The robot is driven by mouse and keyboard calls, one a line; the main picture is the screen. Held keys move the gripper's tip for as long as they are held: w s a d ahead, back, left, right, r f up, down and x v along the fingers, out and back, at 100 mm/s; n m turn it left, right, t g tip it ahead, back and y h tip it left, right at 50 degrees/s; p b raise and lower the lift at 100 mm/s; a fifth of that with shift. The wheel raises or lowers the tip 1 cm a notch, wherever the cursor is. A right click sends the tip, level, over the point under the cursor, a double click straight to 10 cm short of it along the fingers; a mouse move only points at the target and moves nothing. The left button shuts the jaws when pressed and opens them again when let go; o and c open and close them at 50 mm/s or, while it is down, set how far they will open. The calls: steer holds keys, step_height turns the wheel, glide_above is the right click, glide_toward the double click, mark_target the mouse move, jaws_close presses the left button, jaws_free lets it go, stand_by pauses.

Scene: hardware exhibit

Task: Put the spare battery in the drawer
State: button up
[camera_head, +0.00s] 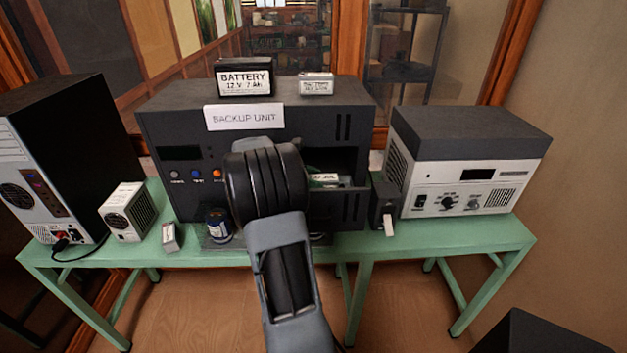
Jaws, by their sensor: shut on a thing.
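A black battery with a white label reading "BATTERY 12 V 7 Ah" (244,80) stands on top of the dark backup unit (190,130). A smaller grey battery with a white label (317,85) sits to its right. The open drawer (337,208) juts from the unit's lower right. A green item with a pale label (324,178) shows inside it, partly hidden. My arm rises through the middle and covers part of the unit and the drawer's left side. My gripper is hidden behind my arm's thick black wrist, so what it holds cannot be seen.
The green table (480,240) also bears a black tower (60,150), a small white fan box (128,210), a small grey block (172,237), a blue cylinder (219,226), a dark box with a white tag (384,200) and a white-fronted instrument (460,165). They crowd the drawer's surroundings.

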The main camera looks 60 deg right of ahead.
steer(key=shift+f, duration=0.4)
steer(key=o, duration=1.4)
steer(key=v, duration=1.4)
steer(key=shift+s+a+f, duration=0.1)
